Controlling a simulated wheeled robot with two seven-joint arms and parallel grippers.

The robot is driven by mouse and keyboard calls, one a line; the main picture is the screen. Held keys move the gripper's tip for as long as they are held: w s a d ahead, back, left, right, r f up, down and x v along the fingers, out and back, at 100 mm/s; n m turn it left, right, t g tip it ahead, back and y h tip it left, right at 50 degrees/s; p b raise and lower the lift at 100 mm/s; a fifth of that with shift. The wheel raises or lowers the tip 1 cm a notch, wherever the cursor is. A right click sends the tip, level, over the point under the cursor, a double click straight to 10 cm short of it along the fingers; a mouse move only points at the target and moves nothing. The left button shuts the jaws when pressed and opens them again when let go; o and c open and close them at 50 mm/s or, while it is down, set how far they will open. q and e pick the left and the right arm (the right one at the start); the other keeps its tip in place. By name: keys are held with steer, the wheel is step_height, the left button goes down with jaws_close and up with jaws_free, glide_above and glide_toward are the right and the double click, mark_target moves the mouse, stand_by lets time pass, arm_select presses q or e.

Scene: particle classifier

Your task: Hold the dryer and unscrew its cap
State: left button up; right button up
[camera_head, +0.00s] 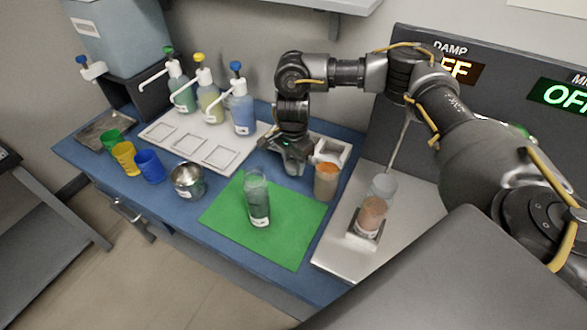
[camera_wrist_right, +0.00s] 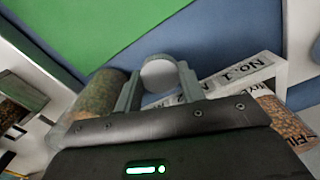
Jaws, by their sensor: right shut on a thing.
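A clear upright cylinder (camera_head: 257,200) with dark grey-green contents and a pale label stands on the green mat (camera_head: 290,248); it may be the dryer. No cap shows clearly on its top. My right gripper (camera_head: 293,165) points down behind the mat, apart from this cylinder. In the right wrist view its fingers (camera_wrist_right: 158,85) are shut around a pale round piece (camera_wrist_right: 160,74), which may be the cap. A jar with an orange top (camera_head: 326,181) stands right of the gripper. My left gripper is not in view.
A white box (camera_head: 331,147) stands close by the gripper; labels reading No. 1 and 2 show in the wrist view. A jar of brown grains (camera_head: 371,214) sits on the metal plate (camera_head: 335,250) at right. A steel cup (camera_head: 188,181), coloured cups and pump bottles (camera_head: 243,112) stand left.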

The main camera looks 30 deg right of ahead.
mark_target(293, 177)
steer(key=shift+w+d+f, duration=0.3)
steer(key=shift+w+f, duration=0.15)
steer(key=shift+f, duration=1.85)
steer(key=shift+f, duration=0.2)
steer(key=o, duration=1.1)
steer(key=shift+r, duration=0.1)
step_height(293, 177, up, 12)
steer(key=shift+r, duration=0.2)
